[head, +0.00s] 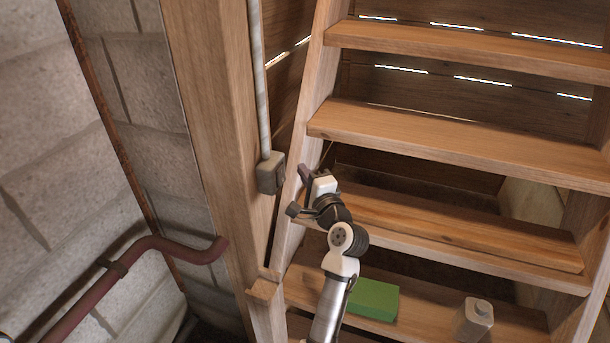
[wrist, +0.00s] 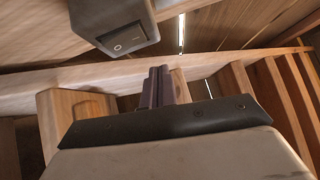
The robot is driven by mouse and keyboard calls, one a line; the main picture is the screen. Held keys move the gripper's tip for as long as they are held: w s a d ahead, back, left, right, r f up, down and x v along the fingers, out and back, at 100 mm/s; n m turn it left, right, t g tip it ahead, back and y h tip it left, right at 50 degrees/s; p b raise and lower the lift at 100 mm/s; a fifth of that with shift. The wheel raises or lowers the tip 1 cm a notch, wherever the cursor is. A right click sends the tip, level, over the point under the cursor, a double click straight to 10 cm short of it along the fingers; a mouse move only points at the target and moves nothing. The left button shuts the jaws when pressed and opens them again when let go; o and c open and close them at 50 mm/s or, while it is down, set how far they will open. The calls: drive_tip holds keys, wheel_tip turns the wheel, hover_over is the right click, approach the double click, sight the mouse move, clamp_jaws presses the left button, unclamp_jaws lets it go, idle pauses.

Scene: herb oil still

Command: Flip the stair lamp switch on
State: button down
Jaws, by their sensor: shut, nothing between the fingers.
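The stair lamp switch is a grey box (head: 270,173) at the lower end of a pale conduit on the wooden post. In the wrist view its dark rocker (wrist: 127,38) faces me, with small white marks; which side is pressed in, I cannot tell. My gripper (head: 303,171) is just right of the box in the head view. In the wrist view its dark fingers (wrist: 159,72) are together and empty, below and right of the rocker and apart from it in the picture.
Wooden stair treads (head: 450,140) rise behind and right of my arm. A green block (head: 373,299) and a pale container (head: 474,319) stand on a lower tread. A dark red pipe (head: 130,262) runs along the block wall at left. The thick post (head: 215,110) stands left of my gripper.

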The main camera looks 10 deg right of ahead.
drive_tip(key=b+v, duration=0.3)
drive_tip(key=v, duration=0.7)
drive_tip(key=shift+r, duration=0.85)
drive_tip(key=shift+s+d, duration=0.1)
drive_tip(key=shift+d, duration=0.05)
